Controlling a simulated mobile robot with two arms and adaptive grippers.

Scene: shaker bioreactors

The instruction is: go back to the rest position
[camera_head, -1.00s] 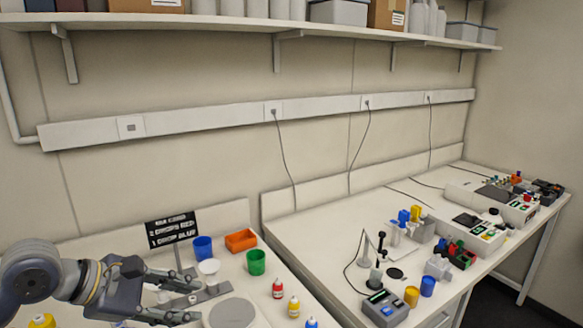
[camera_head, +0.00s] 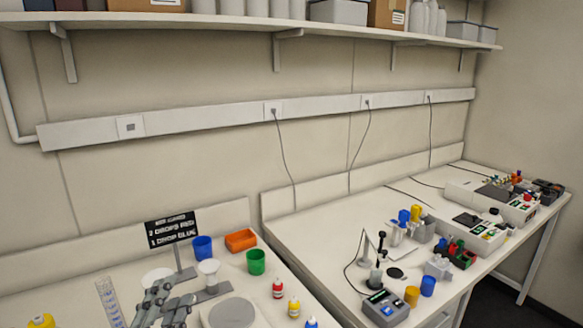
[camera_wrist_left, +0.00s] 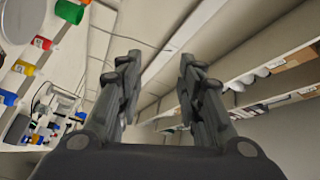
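My left gripper (camera_head: 172,294) shows at the bottom left of the head view, with only its dark fingers in the picture. It is in front of the near bench, by the white cup on its stand. In the left wrist view my left gripper (camera_wrist_left: 157,70) has its two fingers apart with nothing between them; wall and shelf show beyond. My right gripper is in neither view.
The near bench holds a black sign (camera_head: 171,229), a blue cup (camera_head: 202,248), an orange tray (camera_head: 241,240), a green cup (camera_head: 256,262), a white cup (camera_head: 208,271), a graduated cylinder (camera_head: 109,299) and small dropper bottles. A second bench (camera_head: 300,238) with devices stands right.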

